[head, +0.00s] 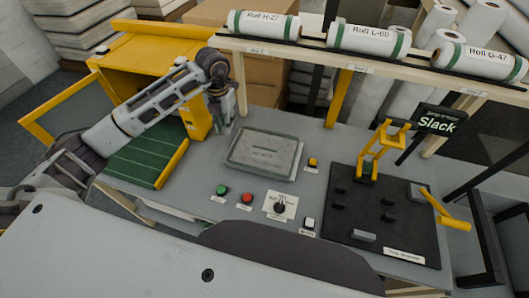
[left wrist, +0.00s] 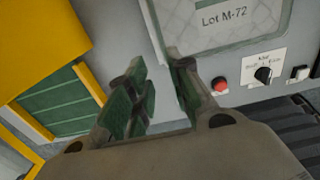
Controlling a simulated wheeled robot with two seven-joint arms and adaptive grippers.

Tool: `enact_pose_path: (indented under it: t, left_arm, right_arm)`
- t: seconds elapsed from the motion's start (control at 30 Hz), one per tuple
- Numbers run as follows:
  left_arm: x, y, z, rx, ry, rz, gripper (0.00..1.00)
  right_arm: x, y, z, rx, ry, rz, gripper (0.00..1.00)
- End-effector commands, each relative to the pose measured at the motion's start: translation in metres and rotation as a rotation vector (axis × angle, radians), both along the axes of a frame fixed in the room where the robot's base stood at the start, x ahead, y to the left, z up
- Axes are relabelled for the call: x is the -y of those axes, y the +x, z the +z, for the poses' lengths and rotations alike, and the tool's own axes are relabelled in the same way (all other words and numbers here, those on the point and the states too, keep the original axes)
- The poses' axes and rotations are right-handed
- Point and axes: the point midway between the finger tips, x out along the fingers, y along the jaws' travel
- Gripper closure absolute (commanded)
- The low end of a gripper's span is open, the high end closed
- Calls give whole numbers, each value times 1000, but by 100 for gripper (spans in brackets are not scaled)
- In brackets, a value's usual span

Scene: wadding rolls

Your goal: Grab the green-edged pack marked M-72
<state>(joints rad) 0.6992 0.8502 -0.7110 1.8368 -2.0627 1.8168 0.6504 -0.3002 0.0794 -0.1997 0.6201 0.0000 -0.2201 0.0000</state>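The pack marked "Lot M-72" (head: 264,154) lies flat on the grey bench in the middle of the head view. It looks pale grey-green with a light rim, and its label reads clearly in the left wrist view (left wrist: 226,32). My left gripper (head: 225,122) points down just left of the pack's back left corner. In the left wrist view its two dark green-padded fingers (left wrist: 160,88) stand apart with a gap between them, and the pack's edge lies just beyond the right finger. Nothing is clearly held. My right gripper is not in view.
A yellow machine (head: 165,58) with a green slatted bed (head: 145,152) stands left. Rolls, including Roll L-60 (head: 368,40), rest on a rack behind. Green (head: 222,190) and red (head: 247,198) buttons and a knob (head: 280,206) are in front. A black board (head: 385,225) lies right.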

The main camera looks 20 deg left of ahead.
Motion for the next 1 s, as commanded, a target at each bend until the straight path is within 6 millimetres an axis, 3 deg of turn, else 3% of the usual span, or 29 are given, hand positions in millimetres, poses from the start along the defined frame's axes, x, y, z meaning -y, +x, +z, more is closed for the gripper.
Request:
enact_pose_path:
  t: [0.47, 1.0]
  left_arm:
    - [0, 0, -5, -1, -2, 6, 79]
    - [1, 0, -68, -1, -2, 6, 79]
  right_arm:
    - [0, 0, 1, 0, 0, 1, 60]
    - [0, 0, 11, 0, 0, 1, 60]
